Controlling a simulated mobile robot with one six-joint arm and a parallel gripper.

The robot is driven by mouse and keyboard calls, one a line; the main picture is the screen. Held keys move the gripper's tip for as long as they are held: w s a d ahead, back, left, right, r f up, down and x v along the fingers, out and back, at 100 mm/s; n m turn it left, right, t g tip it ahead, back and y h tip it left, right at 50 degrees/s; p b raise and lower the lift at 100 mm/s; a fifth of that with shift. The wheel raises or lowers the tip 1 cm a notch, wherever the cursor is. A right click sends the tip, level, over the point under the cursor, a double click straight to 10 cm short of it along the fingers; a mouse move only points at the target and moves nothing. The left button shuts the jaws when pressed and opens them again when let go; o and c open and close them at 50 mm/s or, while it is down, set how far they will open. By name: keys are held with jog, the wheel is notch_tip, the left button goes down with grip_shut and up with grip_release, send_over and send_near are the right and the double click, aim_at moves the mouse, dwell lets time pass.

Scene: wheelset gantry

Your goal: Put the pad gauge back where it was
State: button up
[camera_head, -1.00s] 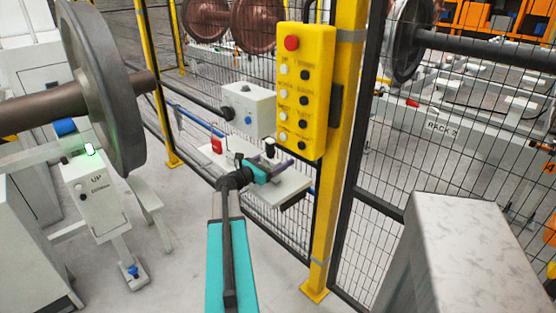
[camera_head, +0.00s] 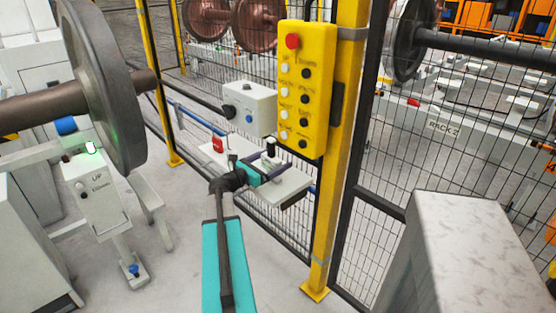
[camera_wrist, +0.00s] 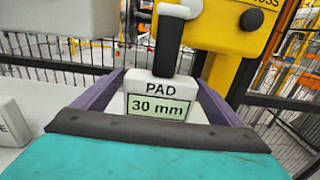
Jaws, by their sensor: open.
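The pad gauge is a white block with an upright black handle, and its face reads "PAD 30 mm" in the wrist view (camera_wrist: 156,98). It stands upright on a white shelf (camera_head: 294,187) at the fence, where the head view shows mainly its dark handle (camera_head: 270,147). My teal gripper (camera_head: 270,168) is at the shelf with its purple fingers open, one on each side of the gauge. In the wrist view, the fingers flank the block, and light gaps show beside it. The gauge's bottom edge is hidden behind my gripper's dark front edge.
A yellow button panel (camera_head: 306,90) hangs on the yellow post above the shelf. A grey-white control box (camera_head: 249,108) and a red padlock (camera_head: 218,144) are left of it. Another white block (camera_wrist: 12,124) sits at the wrist view's left edge. Mesh fence stands behind.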

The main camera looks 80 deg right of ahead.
aim_at(268, 163)
jog(key=v, duration=0.8)
jog(key=shift+s+f+b, duration=0.1)
jog(key=shift+s+b, duration=0.05)
jog(key=shift+b, duration=0.25)
jog(key=shift+w+a, duration=0.35)
jog(key=shift+a, duration=0.15)
